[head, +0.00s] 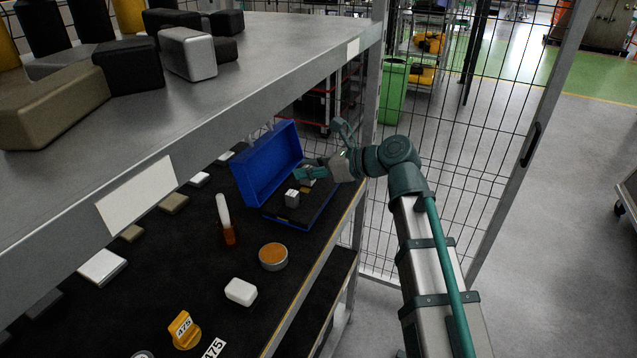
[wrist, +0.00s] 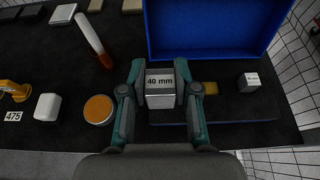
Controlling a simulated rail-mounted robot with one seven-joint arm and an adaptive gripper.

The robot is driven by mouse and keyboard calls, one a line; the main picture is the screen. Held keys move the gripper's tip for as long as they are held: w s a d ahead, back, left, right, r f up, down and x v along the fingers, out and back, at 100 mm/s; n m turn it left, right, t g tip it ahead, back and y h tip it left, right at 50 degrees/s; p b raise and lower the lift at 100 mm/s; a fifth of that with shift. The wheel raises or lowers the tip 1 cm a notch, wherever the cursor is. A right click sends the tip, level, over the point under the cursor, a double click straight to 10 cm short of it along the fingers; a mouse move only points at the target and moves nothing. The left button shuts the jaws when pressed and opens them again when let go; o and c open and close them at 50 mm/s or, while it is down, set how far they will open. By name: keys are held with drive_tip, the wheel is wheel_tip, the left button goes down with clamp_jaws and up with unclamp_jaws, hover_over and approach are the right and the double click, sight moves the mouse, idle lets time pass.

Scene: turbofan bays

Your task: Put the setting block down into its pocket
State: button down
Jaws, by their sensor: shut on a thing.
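The setting block (wrist: 160,88) is a grey metal cube marked "40 mm". In the wrist view it sits between the two fingers of my gripper (wrist: 160,75), which is shut on it. Behind and around it is the dark tray of an open blue case (wrist: 210,30). A yellowish patch (wrist: 210,88) shows in the tray just right of the fingers; I cannot tell whether it is a pocket. In the head view my gripper (head: 308,174) is over the case. A grey block (head: 292,198) shows just below it; I cannot tell whether that is the held one.
A smaller marked block (wrist: 248,81) stands at the tray's right side. The blue lid (head: 267,163) stands up behind the tray. Left of the case are a white-and-orange stick (wrist: 93,38), a round orange-topped tin (wrist: 98,108) and a white block (wrist: 47,106). A shelf (head: 250,65) overhangs the bench.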

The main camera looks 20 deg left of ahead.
drive_tip(key=w+a+f+p, duration=0.2)
drive_tip(key=w+a+f, duration=0.1)
drive_tip(key=w, duration=0.4)
hover_over(305, 192)
wheel_tip(305, 192, down, 6)
drive_tip(key=shift+p, duration=0.35)
drive_tip(key=shift+f, duration=1.7)
drive_tip(key=shift+f, duration=0.15)
drive_tip(key=c, duration=0.9)
unclamp_jaws()
drive_tip(key=shift+o, duration=0.2)
drive_tip(key=b+v, duration=0.2)
drive_tip(key=v, duration=1)
